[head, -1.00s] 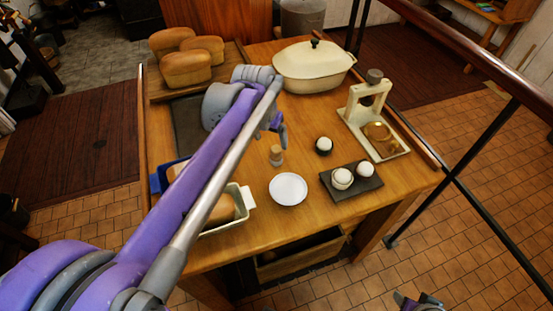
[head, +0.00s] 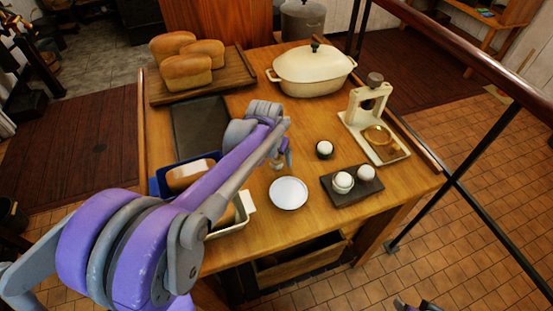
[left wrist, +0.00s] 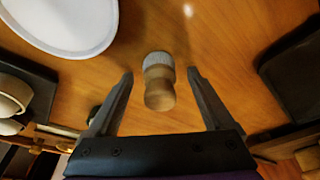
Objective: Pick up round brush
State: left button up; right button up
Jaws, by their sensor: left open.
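The round brush (left wrist: 158,82) has a wooden handle and a pale bristle end. It stands on the wooden table and shows in the left wrist view centred between the fingertips, with a gap on each side. My left gripper (left wrist: 160,73) is open and empty. In the head view my left gripper (head: 281,158) is at the brush and hides most of it. How far the fingers reach down around it I cannot tell. A small part of my right arm's end (head: 416,305) shows at the bottom edge; its fingers are not clear.
A white dish (head: 288,193) lies just in front of the brush. A dark tray (head: 345,197) with white round items and a small dark cup (head: 324,149) are to the right. Bread tins (head: 249,203) are at left front. A cream casserole (head: 312,72) stands behind.

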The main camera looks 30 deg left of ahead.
pick_arm(q)
grip_shut()
dwell(0.3)
notch_tip(320, 180, up, 10)
jog(key=shift+r+p, duration=0.1)
jog(key=shift+p, duration=0.3)
jog(key=c, duration=0.7)
grip_release()
jog(key=c, duration=0.6)
